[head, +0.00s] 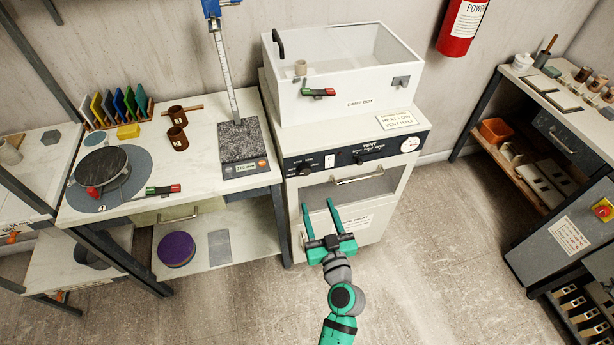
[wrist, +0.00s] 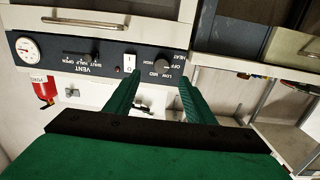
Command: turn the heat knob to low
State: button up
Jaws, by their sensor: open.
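The heat knob (head: 304,170) is a small dark knob at the left of the dark control panel (head: 335,160) on the white kiln-like unit. Off, low, mid and high labels surround it, and I cannot make out its pointer. My gripper (head: 318,203) is open and empty in front of the unit's door, below the panel in the head view, with its fingers toward it. In the wrist view, which is upside down, the heat knob (wrist: 161,76) shows between the fingertips. The gripper (wrist: 158,82) appears apart from it.
The vent knob (head: 358,159), a white rocker switch (head: 329,161) and a round gauge (head: 410,144) share the panel. A card reading heat low, vent half (head: 397,121) lies on top. A door handle (head: 358,180) sticks out below. A scale (head: 242,160) stands on the left bench.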

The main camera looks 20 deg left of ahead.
aim_at(306, 172)
jog(key=shift+y, duration=0.3)
jog(key=x, duration=0.8)
jog(key=r+x, duration=0.1)
jog(key=x, duration=0.3)
jog(key=shift+s+r, duration=0.1)
jog(key=c, duration=1)
